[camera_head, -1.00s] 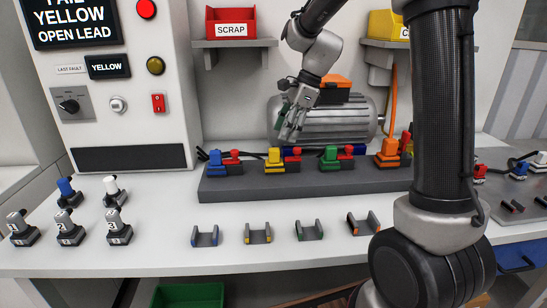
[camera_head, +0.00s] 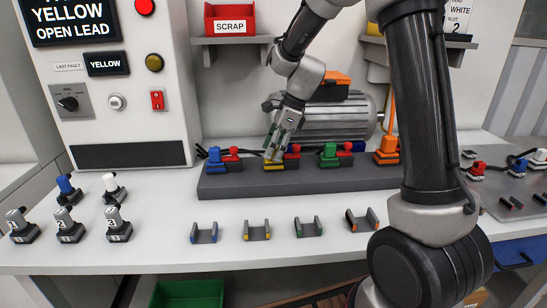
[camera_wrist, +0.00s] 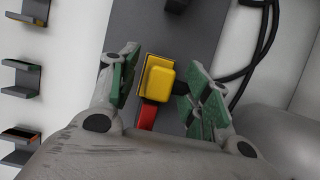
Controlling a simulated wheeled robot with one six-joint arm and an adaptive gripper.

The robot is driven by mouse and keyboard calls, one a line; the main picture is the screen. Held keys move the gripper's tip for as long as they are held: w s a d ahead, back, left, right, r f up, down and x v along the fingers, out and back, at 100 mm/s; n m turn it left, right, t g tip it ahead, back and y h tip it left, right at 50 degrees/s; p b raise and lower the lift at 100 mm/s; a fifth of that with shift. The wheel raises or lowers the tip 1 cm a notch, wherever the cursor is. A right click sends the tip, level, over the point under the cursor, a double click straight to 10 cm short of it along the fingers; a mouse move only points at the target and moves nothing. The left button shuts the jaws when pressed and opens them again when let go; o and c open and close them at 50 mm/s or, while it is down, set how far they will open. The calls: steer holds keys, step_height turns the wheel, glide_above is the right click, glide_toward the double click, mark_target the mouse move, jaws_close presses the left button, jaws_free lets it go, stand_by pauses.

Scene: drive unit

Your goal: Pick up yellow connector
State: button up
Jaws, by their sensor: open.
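The yellow connector (camera_wrist: 160,78) sits in the grey block in the wrist view, between the two open green-padded fingers of my gripper (camera_wrist: 163,88). Neither finger clearly touches it. In the head view my gripper (camera_head: 276,150) is down over the connector's place on the block, and only the connector's yellow base (camera_head: 274,166) shows beneath the fingers. A red part (camera_wrist: 147,115) sits right beside the yellow connector.
The grey block (camera_head: 225,184) also holds a blue connector (camera_head: 215,157), a green connector (camera_head: 329,154) and an orange connector (camera_head: 387,149), with red parts beside them. A grey motor (camera_head: 335,120) stands behind. Several small cradles (camera_head: 257,232) stand in front.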

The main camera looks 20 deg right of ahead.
steer(key=shift+c, duration=0.2)
jaws_close()
step_height(320, 180, up, 10)
steer(key=shift+r, duration=0.1)
